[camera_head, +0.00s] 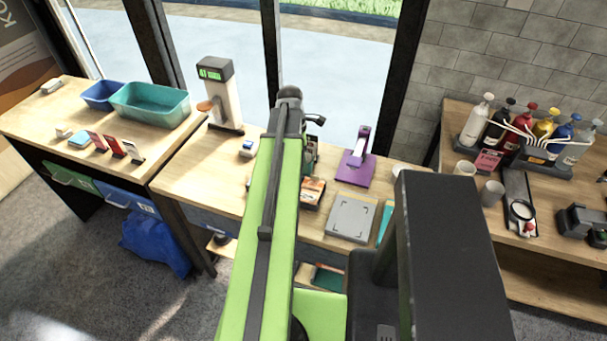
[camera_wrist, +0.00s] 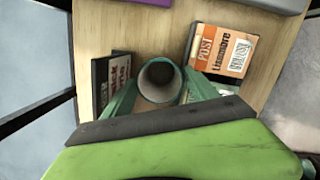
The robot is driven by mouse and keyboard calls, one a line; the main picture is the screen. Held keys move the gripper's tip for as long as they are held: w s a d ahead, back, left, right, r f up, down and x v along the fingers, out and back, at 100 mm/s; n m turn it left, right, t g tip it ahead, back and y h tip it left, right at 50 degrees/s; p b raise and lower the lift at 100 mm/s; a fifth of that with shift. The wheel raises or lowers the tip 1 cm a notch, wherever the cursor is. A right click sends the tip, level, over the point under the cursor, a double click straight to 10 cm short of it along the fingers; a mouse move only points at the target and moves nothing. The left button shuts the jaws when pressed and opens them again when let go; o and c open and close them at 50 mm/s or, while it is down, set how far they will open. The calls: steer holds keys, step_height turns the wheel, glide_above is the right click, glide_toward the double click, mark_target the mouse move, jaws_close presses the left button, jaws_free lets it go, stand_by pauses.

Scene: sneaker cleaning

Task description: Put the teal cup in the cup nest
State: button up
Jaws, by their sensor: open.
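In the wrist view a round cup (camera_wrist: 158,82) with a grey-teal rim stands with its mouth facing the camera. My gripper (camera_wrist: 160,92) is open, with one green finger on each side of the cup. I cannot tell whether either finger touches it. In the head view my lime arm hides most of the gripper and the cup. I cannot make out the cup nest for certain in either view.
A dark box (camera_wrist: 107,80) stands close left of the cup, and an orange and white card box (camera_wrist: 222,50) lies to its right. A purple stand (camera_head: 356,170) and a grey plate (camera_head: 351,218) are on the middle table. The right table (camera_head: 455,128) holds pump bottles and cups.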

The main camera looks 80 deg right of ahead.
steer(key=shift+s+f+b, duration=0.15)
steer(key=shift+f+b, duration=0.15)
steer(key=shift+f, duration=0.65)
steer(key=shift+r, duration=0.2)
steer(key=shift+c, duration=0.3)
steer(key=c, duration=1.2)
steer(key=shift+o, duration=0.2)
steer(key=shift+r+p, duration=0.1)
steer(key=shift+p, duration=0.2)
